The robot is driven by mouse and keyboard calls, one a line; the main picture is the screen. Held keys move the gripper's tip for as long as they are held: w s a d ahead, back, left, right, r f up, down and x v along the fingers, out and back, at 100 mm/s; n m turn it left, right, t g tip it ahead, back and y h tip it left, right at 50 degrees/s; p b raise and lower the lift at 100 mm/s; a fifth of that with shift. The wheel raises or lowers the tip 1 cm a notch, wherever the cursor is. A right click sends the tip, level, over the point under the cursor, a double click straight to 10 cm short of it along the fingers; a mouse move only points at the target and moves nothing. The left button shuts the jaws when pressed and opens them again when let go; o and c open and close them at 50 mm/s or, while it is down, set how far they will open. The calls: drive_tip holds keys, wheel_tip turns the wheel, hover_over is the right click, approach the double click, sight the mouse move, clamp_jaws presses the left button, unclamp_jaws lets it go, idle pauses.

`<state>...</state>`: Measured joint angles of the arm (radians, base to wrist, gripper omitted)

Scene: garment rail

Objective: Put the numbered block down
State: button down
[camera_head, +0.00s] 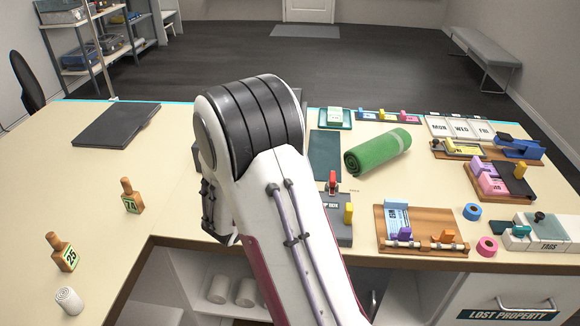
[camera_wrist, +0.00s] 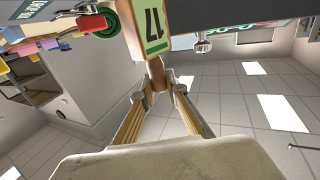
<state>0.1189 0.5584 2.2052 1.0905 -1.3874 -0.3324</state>
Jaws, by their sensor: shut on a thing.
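My gripper (camera_wrist: 157,84) shows in the wrist view, its two fingers shut on the wooden handle of a numbered block (camera_wrist: 152,26). The block has a light wood body and a green label with dark digits, apparently 17, upside down in the picture. In the head view my arm hides the gripper's fingertips and the held block. Two similar wooden blocks with knob handles stand on the counter (camera_head: 180,165) at left: one marked 74 (camera_head: 131,201) and one marked 25 (camera_head: 63,257). I cannot tell from these views how high the held block is.
A dark flat pad (camera_head: 118,125) lies at the back left, and a white roll (camera_head: 69,300) at the front left. The left counter between pad and blocks is clear.

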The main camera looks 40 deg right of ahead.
drive_tip(key=shift+f, duration=0.15)
drive_tip(key=shift+f, duration=1.95)
drive_tip(key=shift+f, duration=0.1)
drive_tip(key=c, duration=2)
unclamp_jaws()
drive_tip(key=shift+v, duration=6.05)
drive_tip(key=shift+w, duration=0.1)
